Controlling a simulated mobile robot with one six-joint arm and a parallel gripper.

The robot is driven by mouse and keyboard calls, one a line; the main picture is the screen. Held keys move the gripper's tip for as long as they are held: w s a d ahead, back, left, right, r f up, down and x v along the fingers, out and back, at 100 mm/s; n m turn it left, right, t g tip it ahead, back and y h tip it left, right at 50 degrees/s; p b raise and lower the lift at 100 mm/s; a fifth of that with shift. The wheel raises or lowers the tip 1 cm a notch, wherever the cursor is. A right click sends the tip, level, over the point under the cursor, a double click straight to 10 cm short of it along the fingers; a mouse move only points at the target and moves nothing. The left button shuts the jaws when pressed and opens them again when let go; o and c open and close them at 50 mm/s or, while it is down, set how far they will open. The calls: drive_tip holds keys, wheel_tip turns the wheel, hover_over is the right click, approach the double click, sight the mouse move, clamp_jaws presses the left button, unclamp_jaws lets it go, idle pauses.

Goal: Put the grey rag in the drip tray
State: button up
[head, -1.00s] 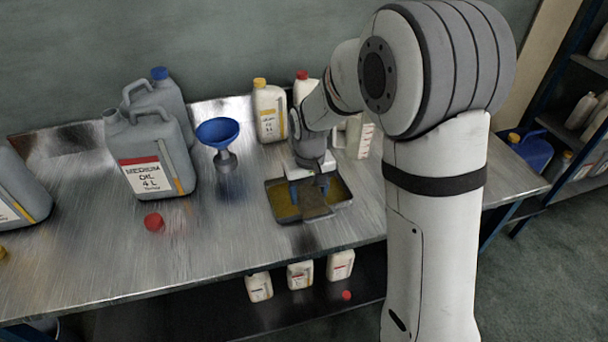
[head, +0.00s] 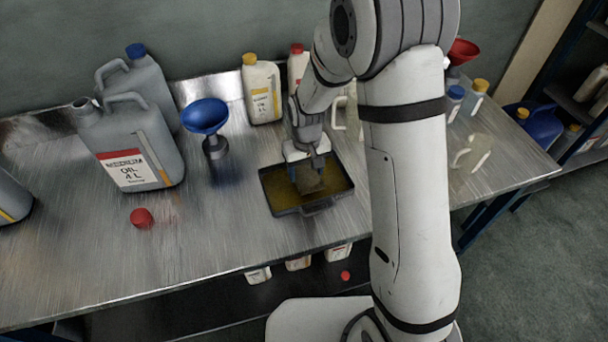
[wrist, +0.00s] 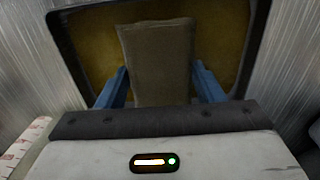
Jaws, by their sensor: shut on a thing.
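The drip tray (head: 322,207) is a dark, shallow rectangular pan with a yellow-brown oily floor, standing on the metal bench. The grey rag (head: 311,183) is over the tray's interior in the head view. My gripper (head: 307,180) points down over the tray, its blue fingers shut on the rag. In the wrist view, the rag (wrist: 157,50) lies between the two blue fingers (wrist: 160,86), inside the outline of the tray (wrist: 260,40). I cannot tell whether the rag touches the tray floor.
A blue funnel (head: 205,116) and a large grey oil can (head: 130,145) stand left of the tray. A red cap (head: 141,218) lies on the bench. A yellow-capped white bottle (head: 262,90) stands behind the tray. Bare bench lies in front left.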

sight(307, 174)
drive_tip(key=shift+f, duration=1.35)
drive_tip(key=shift+f, duration=0.15)
drive_tip(key=o, duration=0.9)
wheel_tip(307, 174, up, 13)
drive_tip(key=s+d+r+m+t, duration=0.1)
drive_tip(key=s+d+r, duration=0.2)
drive_tip(key=s, duration=0.3)
drive_tip(key=s+d+r+m+t, duration=0.1)
drive_tip(key=s+d+r, duration=0.3)
drive_tip(key=s+d, duration=0.2)
drive_tip(key=s+d+r+m, duration=0.1)
drive_tip(key=s+d+r, duration=0.2)
drive_tip(key=s, duration=0.4)
drive_tip(key=shift+s+d+r+m+t, duration=0.2)
drive_tip(key=shift+d+r+m+t, duration=0.2)
drive_tip(key=shift+d, duration=0.3)
